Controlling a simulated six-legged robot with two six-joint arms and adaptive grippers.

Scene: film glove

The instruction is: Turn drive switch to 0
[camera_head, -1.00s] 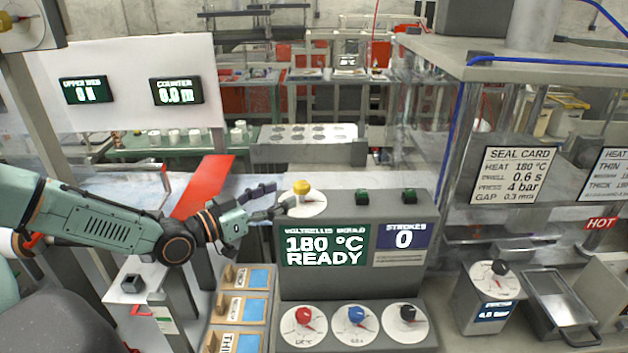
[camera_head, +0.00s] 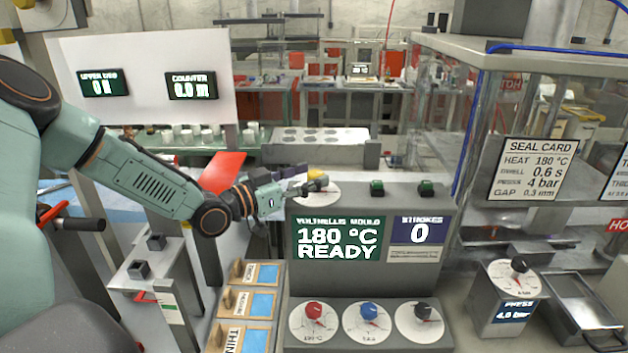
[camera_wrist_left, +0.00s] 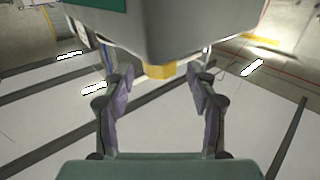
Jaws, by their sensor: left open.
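A yellow knob (camera_head: 316,174) stands on a white dial (camera_head: 322,196) on top of the grey console (camera_head: 420,205); its label is not readable. My left gripper (camera_head: 303,180) reaches in from the left with its fingers at the knob, partly covering it and the dial. In the left wrist view the yellow knob (camera_wrist_left: 160,71) shows ahead, between the two spread fingertips of the left gripper (camera_wrist_left: 160,88). There are gaps on both sides of the knob, so the gripper is open. Where the knob points is hidden. My right gripper is not in view.
Two green buttons (camera_head: 401,188) sit right of the knob on the console top. The screen (camera_head: 338,240) reads 180 °C READY. Red, blue and black knobs (camera_head: 369,311) line the lower front. A glass-walled press (camera_head: 520,110) stands at right.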

